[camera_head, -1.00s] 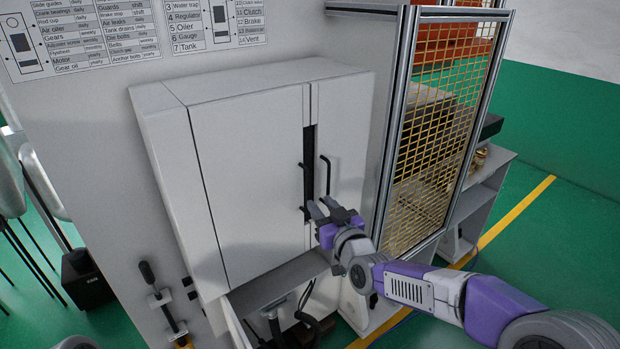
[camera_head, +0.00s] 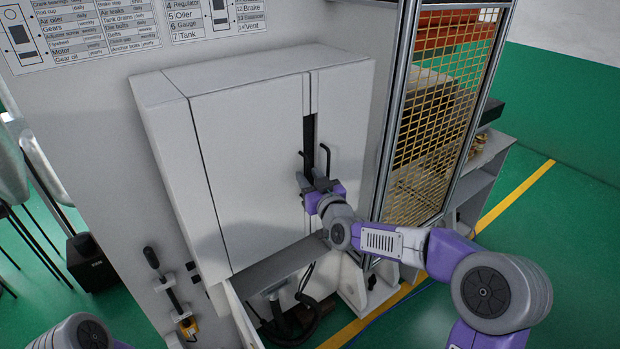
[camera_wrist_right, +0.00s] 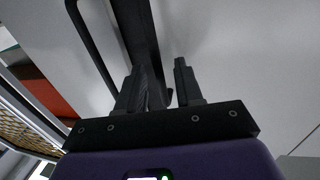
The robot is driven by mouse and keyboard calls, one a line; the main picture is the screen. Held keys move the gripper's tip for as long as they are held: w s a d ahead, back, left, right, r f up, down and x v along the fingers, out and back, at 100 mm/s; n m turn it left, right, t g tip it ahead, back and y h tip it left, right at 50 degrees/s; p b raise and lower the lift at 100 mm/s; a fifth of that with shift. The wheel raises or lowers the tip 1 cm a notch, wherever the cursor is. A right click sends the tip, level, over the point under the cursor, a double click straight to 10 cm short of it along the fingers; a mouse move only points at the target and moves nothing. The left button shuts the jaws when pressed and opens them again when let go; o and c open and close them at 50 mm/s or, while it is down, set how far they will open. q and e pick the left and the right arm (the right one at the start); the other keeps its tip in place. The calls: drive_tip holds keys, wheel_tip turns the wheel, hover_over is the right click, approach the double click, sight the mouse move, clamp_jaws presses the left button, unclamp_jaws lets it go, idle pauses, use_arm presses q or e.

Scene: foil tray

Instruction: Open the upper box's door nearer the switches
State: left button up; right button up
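The upper box is a pale cabinet on the machine wall with two shut doors. Its wide left door (camera_head: 250,150) is on the side of the small switches (camera_head: 192,273) and lever on the wall; its narrow right door (camera_head: 345,125) is beside the mesh guard. Dark vertical handles flank a black slot between the doors. My right gripper (camera_head: 314,181) is at the lower end of the left door's handle (camera_head: 307,162). In the right wrist view its fingers (camera_wrist_right: 162,85) are apart, with the handle's dark hooked end (camera_wrist_right: 168,97) seemingly between them; contact is unclear. My left gripper is out of view.
A yellow mesh guard (camera_head: 437,130) in a metal frame stands close to the right of the box. An open tray-like ledge (camera_head: 275,268) and dark hoses are below the box. Green floor lies at the right.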

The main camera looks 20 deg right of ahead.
clamp_jaws()
idle(1.3)
